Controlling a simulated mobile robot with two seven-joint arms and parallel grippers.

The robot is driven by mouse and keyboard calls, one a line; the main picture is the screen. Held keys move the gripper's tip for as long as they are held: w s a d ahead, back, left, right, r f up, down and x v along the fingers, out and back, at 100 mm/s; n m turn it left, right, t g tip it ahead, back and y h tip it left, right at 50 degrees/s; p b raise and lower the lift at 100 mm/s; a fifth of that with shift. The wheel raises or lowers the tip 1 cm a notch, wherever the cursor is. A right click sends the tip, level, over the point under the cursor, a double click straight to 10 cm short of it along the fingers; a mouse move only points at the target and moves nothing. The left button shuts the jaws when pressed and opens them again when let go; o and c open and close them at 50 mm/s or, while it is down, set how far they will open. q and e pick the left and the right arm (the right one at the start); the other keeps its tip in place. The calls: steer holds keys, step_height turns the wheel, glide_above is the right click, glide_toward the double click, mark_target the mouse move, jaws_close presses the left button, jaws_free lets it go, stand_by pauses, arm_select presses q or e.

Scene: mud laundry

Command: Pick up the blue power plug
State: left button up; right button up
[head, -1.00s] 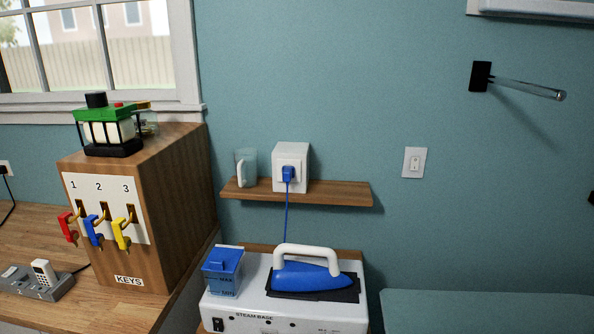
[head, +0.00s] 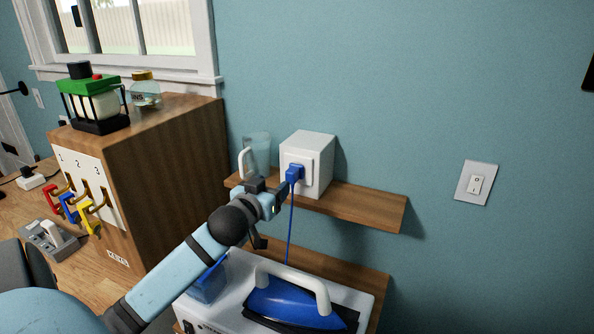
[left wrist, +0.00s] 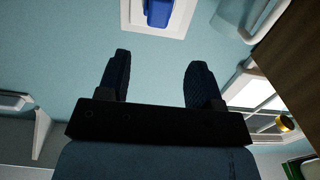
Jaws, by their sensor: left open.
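The blue power plug (head: 294,173) sits in the front of a white outlet box (head: 316,160) on the wooden shelf, with a blue cord hanging down from it. My left gripper (head: 270,188) is open and empty, just to the left of and slightly below the plug in the head view. In the left wrist view, the plug (left wrist: 158,13) shows at the top edge, ahead of the gap between my open left fingers (left wrist: 158,62). The fingers are apart from it. My right gripper is not in view.
A glass mug (head: 256,153) stands on the shelf (head: 365,205) left of the box, close to my gripper. Below are the blue iron (head: 295,302) and its white steam base (head: 225,312). A wooden key cabinet (head: 165,170) stands at left. The wall at right is mostly clear.

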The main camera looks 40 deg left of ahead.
mark_target(289, 173)
arm_select(q)
steer(key=p+x, duration=0.1)
steer(key=x, duration=0.4)
steer(key=shift+w+a, duration=0.1)
steer(key=shift+w, duration=0.1)
steer(key=x, duration=0.1)
steer(key=p+x, duration=0.1)
steer(key=x, duration=0.2)
steer(key=shift+w+d+f+p, duration=0.1)
steer(key=shift+w+d+p, duration=0.15)
steer(key=shift+w+p, duration=0.1)
steer(key=shift+w+f, duration=0.15)
steer(key=shift+w, duration=0.05)
steer(key=shift+s, duration=0.1)
steer(key=shift+c, duration=0.6)
jaws_close()
